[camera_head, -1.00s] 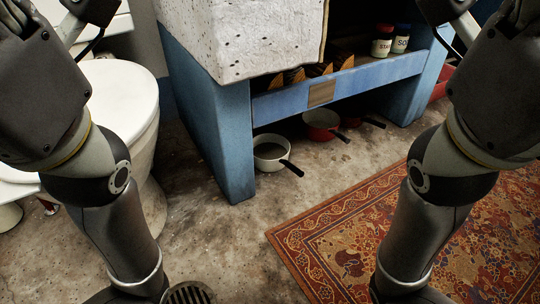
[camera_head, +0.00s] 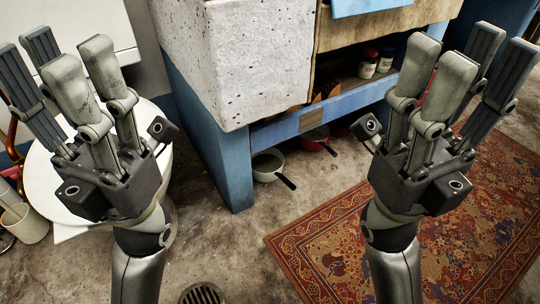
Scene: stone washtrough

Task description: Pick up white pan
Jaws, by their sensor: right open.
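The white pan (camera_head: 264,166) stands on the floor under the blue-framed stone washtrough. Its dark handle points out toward the front right, and its rear is partly hidden by the frame. My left gripper (camera_head: 60,58) is raised at the left with its fingers up and spread, empty. My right gripper (camera_head: 466,62) is raised at the right with its fingers up and open, empty. Both grippers are well apart from the pan.
A red pan (camera_head: 319,134) sits behind the white one, under the blue shelf rail (camera_head: 270,133). A blue leg (camera_head: 222,165) stands left of the pan. A patterned rug (camera_head: 320,240) lies at the right. A white toilet (camera_head: 50,185) stands at the left. Bare floor lies in front.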

